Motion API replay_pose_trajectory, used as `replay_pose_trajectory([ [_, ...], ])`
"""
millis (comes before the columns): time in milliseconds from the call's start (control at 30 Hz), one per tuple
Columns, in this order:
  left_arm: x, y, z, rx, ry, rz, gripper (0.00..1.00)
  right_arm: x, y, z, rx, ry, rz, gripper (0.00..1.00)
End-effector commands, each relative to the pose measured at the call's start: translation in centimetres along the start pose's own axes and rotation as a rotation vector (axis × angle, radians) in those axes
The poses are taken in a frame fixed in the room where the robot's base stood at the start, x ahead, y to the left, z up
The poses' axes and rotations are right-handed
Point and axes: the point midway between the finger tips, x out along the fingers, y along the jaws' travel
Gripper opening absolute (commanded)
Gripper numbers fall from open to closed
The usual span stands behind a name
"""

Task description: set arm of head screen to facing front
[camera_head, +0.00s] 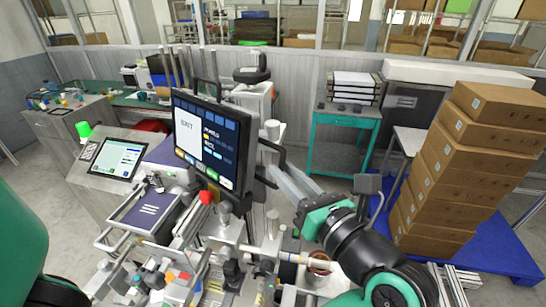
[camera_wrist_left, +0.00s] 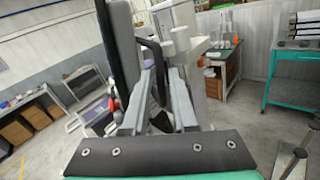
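The head screen (camera_head: 209,141) is a black-framed monitor with a lit display, standing upright at an angle above the machine, its face turned toward the left front of the picture. Its dark side and back edge show in the left wrist view (camera_wrist_left: 118,50). A black handle (camera_wrist_left: 157,65) loops out on its right side. My left gripper (camera_head: 281,174) is just right of the screen at this handle. In the left wrist view, its two grey fingers (camera_wrist_left: 160,88) are apart, with the handle between or just beyond them; contact cannot be told. My right gripper is not in view.
Stacked cardboard boxes (camera_head: 475,150) stand on a blue pallet (camera_head: 505,250) at right. A teal table (camera_head: 342,120) stands behind. A tilted touch panel (camera_head: 117,158) and a green lamp (camera_head: 84,130) are left of the screen. Machine rods and knobs crowd the space below.

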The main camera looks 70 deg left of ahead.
Motion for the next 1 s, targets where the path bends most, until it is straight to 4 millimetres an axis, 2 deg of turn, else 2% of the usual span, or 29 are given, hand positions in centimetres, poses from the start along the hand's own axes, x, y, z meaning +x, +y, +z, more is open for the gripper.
replay_pose_trajectory([
  [100, 2.6, 0.1, 0.1, 0.0, 0.0, 0.005, 0.26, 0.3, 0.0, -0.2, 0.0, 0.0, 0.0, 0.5],
  [300, 5.0, 0.1, 0.1, 0.0, -0.001, 0.002, 0.26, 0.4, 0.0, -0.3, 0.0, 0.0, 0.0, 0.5],
  [567, 5.3, 0.0, 0.1, 0.0, -0.002, 0.0, 0.26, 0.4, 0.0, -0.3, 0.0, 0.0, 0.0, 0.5],
  [600, 5.3, 0.0, 0.1, 0.0, -0.002, 0.0, 0.24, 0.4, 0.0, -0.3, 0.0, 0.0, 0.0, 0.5],
  [733, 5.3, 0.0, 0.1, 0.0, -0.001, 0.0, 0.01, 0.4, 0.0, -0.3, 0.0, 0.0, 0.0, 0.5],
  [1000, 5.2, 0.0, 0.1, 0.0, -0.002, 0.001, 0.0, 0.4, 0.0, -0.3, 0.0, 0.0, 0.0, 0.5],
])
